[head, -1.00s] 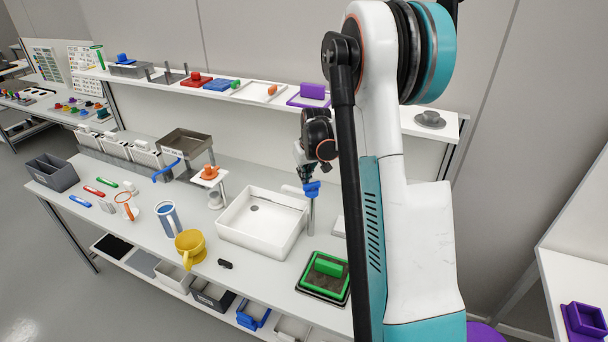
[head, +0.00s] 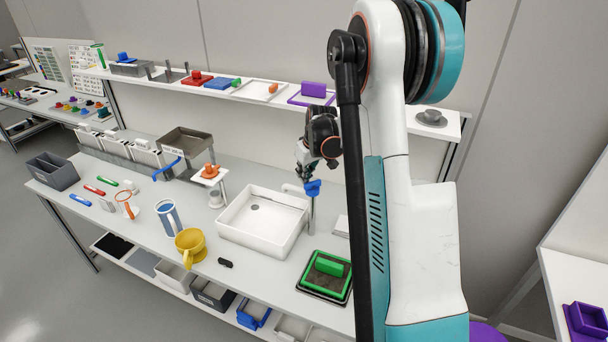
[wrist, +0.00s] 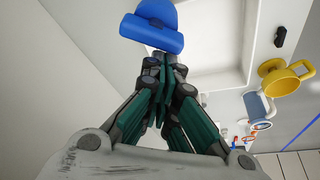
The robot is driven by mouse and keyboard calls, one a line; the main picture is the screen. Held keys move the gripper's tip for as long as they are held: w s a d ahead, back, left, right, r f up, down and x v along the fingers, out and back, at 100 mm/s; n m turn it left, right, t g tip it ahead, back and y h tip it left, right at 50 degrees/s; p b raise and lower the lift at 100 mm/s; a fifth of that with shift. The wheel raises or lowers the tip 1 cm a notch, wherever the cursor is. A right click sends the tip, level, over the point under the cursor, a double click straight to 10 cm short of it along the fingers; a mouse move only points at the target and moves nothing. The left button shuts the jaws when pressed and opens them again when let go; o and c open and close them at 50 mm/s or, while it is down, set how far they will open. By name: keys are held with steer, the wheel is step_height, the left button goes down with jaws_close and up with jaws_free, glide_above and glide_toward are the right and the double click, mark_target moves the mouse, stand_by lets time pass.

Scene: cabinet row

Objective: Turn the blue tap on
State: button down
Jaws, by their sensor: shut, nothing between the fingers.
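The blue tap handle (head: 313,188) sits on top of a thin grey tap post (head: 311,216) at the right back corner of the white sink (head: 238,240). In the wrist view, the blue handle (wrist: 152,30) is just beyond my fingertips, with a wide bar and a rounded part behind it. My gripper (head: 305,176) points down at the handle from above and slightly left. In the wrist view, my gripper (wrist: 163,60) has its fingers together with nothing between them. The fingertips are at or very near the bar; I cannot tell if they touch.
A green block on a dark tray (head: 325,283) lies right of the sink. A shelf (head: 265,93) with several items runs above the bench.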

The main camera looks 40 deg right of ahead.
steer(key=s+n+y, duration=0.1)
steer(key=n, duration=0.2)
steer(key=s+a+n+g+y+b, duration=0.1)
steer(key=n, duration=0.3)
steer(key=s+n+y+b, duration=0.1)
steer(key=n, duration=0.2)
steer(key=shift+s+a+n+g, duration=0.1)
steer(key=shift+a+n+g, duration=0.2)
steer(key=shift+a+n, duration=0.1)
steer(key=shift+s+d, duration=0.1)
steer(key=shift+s, duration=0.15)
stand_by(0.5)
stand_by(0.5)
